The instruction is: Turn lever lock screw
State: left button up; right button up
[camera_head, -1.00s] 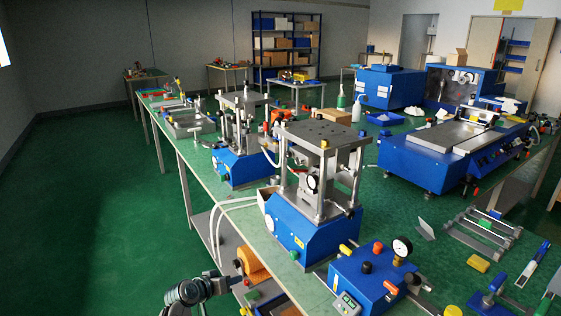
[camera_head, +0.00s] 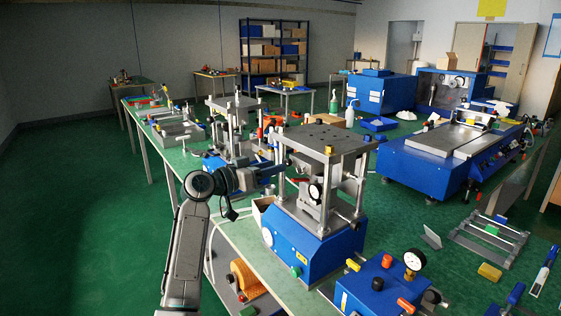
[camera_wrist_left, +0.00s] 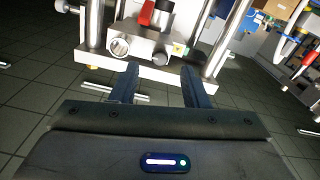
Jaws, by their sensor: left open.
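My left gripper (camera_head: 278,172) reaches in from the left, between the two blue-based presses and close to the posts of the nearer press (camera_head: 300,238). In the left wrist view its two dark fingers (camera_wrist_left: 158,86) are apart, with nothing between them. Beyond the fingertips is a metal block (camera_wrist_left: 140,42) between steel posts. It bears a round knob (camera_wrist_left: 118,47), a second, darker round part (camera_wrist_left: 160,60) and a red lever piece (camera_wrist_left: 147,12), cut by the top edge. I cannot tell which part is the lever lock screw. My right gripper is out of view.
The second press (camera_head: 232,128) stands behind my left gripper on the green bench (camera_head: 262,268). A blue box with a gauge (camera_head: 385,285) is at the front. Orange and green parts lie on the lower shelf (camera_head: 225,270). Open floor is on the left.

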aim_at(286, 163)
pick_arm(q)
jog(key=shift+p+x, duration=0.3)
jog(key=shift+x, duration=1.45)
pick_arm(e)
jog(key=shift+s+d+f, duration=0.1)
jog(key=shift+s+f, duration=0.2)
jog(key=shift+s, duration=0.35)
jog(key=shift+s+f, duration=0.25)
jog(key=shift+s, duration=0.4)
pick_arm(q)
grip_shut()
